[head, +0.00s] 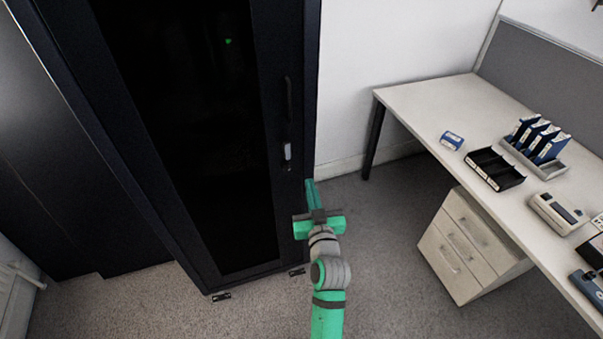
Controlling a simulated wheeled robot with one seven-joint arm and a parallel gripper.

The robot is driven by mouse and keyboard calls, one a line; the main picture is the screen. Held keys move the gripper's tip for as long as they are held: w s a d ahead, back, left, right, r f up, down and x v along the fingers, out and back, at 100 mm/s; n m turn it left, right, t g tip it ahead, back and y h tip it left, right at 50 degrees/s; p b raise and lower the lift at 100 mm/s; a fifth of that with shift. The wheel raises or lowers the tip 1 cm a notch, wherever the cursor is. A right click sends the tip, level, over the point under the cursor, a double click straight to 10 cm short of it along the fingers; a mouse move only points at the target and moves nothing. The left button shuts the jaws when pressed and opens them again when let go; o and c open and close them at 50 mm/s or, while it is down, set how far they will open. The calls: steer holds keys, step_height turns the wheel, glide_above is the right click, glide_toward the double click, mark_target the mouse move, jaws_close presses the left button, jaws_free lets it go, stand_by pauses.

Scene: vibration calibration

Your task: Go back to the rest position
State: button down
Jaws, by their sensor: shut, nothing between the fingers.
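My green and grey arm reaches up from the bottom of the head view. My gripper (311,187) is at its far end, its green fingers together with nothing visible between them. In the picture it lies just right of the lower front edge of a tall black cabinet (312,90). I cannot tell whether it touches the cabinet. The cabinet's dark glass door (180,110) looks closed, and its handle (288,110) is above and left of the gripper.
A white desk (420,100) stands at the right. On it are a blue and white box (452,140), a black tray (494,169), a rack of blue modules (540,140) and a beige device (557,213). A drawer unit (465,245) stands below. Carpet (385,225) between cabinet and drawers is clear.

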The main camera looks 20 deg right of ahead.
steer(key=s+a+f+n+y, duration=0.1)
steer(key=s+a+f, duration=0.35)
steer(key=s, duration=0.25)
steer(key=s+a+f+n+g+y, duration=0.1)
steer(key=s+a+f, duration=0.2)
steer(key=s+a, duration=0.3)
steer(key=s+a+f+n, duration=0.1)
steer(key=s+a+f, duration=0.25)
steer(key=s, duration=0.45)
steer(key=s+a+r+y, duration=0.1)
steer(key=s+a, duration=0.5)
steer(key=s, duration=0.3)
steer(key=s+a+r+g+y, duration=0.1)
steer(key=s+a+y, duration=0.1)
steer(key=s+a, duration=0.4)
steer(key=v, duration=0.3)
steer(key=shift+s, duration=0.2)
steer(key=shift+f, duration=0.15)
steer(key=shift+a, duration=0.25)
steer(key=shift+s+d, duration=0.1)
steer(key=shift+d, duration=0.05)
